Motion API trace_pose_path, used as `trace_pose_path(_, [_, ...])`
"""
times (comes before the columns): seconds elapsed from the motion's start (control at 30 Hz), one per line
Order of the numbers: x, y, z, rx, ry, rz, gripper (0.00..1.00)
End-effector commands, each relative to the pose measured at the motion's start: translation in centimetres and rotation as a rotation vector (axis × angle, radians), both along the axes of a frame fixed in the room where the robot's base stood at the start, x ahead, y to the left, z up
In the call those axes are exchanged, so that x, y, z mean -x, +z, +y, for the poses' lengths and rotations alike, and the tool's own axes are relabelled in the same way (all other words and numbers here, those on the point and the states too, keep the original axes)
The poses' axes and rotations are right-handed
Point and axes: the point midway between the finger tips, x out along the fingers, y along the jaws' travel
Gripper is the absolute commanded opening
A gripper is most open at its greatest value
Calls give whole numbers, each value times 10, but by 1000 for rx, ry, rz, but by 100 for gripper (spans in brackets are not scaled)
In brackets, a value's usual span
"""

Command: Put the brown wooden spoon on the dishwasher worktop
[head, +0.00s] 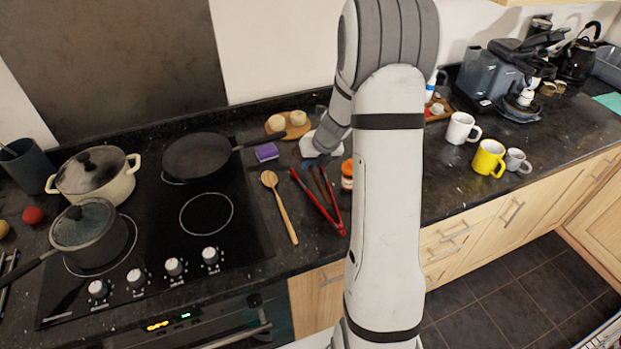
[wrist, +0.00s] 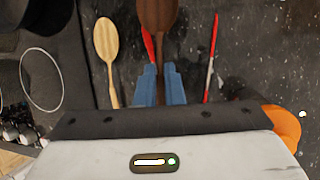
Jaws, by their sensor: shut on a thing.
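The brown wooden spoon (wrist: 155,14) shows in the wrist view, its dark brown head at the top edge and its handle running down between my blue fingers. My gripper (wrist: 160,80) is shut on the handle. In the head view my wrist is over the counter left of my arm, and my fingers are hard to make out there. I cannot tell whether the spoon is clear of the counter. The dark granite worktop (head: 445,190) runs on to the right of my arm. Which stretch is over the dishwasher is not clear.
Red tongs (head: 316,203) and a light wooden spoon (head: 280,207) lie close by. A hob (head: 215,240) with pots and a pan is at left. A white mug (head: 459,128), yellow mug (head: 488,157) and grey mug (head: 515,160) stand at right. Bare worktop lies in front of them.

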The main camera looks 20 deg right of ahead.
Motion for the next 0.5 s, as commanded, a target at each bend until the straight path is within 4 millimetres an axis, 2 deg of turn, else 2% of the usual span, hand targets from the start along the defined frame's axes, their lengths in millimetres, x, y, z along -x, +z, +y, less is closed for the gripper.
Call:
trace_pose_path(0.2, [1, -32, -1, -1, -3, 3, 0])
trace_pose_path(0.5, [0, -49, -2, 1, -3, 0, 0])
